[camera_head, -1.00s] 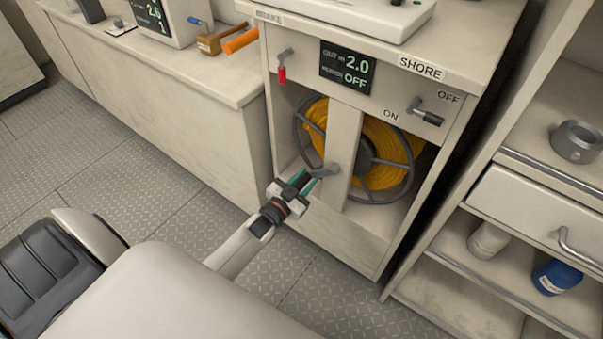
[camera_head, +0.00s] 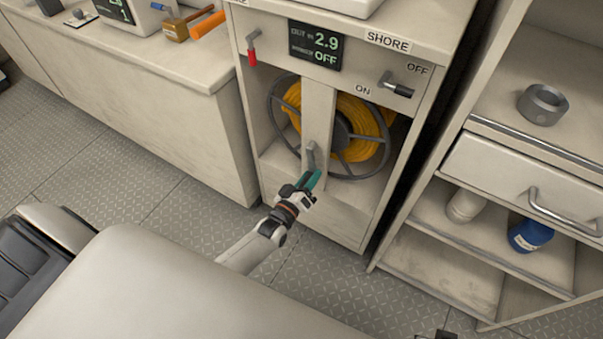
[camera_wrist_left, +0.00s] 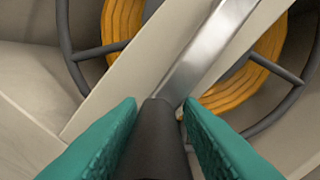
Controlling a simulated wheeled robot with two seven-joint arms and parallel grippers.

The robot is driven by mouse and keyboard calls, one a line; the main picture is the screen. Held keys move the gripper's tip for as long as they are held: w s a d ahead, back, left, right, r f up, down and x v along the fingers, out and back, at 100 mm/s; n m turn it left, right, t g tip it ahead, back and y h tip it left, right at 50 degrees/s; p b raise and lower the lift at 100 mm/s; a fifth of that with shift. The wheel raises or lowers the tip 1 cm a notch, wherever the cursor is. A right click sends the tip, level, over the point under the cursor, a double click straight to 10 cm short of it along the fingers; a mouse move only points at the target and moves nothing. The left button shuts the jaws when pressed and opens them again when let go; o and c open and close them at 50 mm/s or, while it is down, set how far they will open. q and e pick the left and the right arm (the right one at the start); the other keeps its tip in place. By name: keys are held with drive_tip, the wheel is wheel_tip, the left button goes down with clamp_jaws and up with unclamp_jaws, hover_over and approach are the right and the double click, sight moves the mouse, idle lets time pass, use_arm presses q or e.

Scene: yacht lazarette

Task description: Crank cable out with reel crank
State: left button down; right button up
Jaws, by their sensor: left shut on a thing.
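The cable reel (camera_head: 283,103) sits in the open front of the cabinet, wound with yellow cable (camera_head: 352,110). A grey reel crank (camera_head: 311,153) is at the front of the upright post before the reel, its arm pointing down. My left gripper (camera_head: 312,182) is at the crank's lower end. In the left wrist view the teal fingers (camera_wrist_left: 157,135) flank the dark crank handle (camera_wrist_left: 155,150), with the bright metal crank arm (camera_wrist_left: 208,52) beyond. They are shut on the handle. The display (camera_head: 314,46) reads OUT 2.9 and OFF. My right gripper does not show clearly.
A red-handled lever (camera_head: 252,52) and a dark-handled SHORE switch (camera_head: 397,84) between ON and OFF are above the reel. Shelves at right hold a metal ring (camera_head: 543,103), a white bottle (camera_head: 465,205) and a blue container (camera_head: 530,235). The floor in front is clear.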

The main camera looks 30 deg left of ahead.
use_arm(q)
drive_tip(key=d+n, duration=0.1)
drive_tip(key=d+r+n, duration=0.1)
drive_tip(key=shift+n, duration=0.4)
drive_tip(key=shift+s+d+r+n+p, duration=0.1)
drive_tip(key=shift+d+r+n+p, duration=0.2)
drive_tip(key=shift+d+n, duration=0.45)
drive_tip(key=shift+d+r+n+p, duration=0.15)
drive_tip(key=shift+d+r+n, duration=0.2)
drive_tip(key=shift+n, duration=0.7)
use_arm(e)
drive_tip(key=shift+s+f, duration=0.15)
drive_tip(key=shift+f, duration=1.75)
use_arm(q)
drive_tip(key=c, duration=1.3)
unclamp_jaws()
drive_tip(key=shift+o, duration=0.3)
drive_tip(key=shift+f, duration=0.1)
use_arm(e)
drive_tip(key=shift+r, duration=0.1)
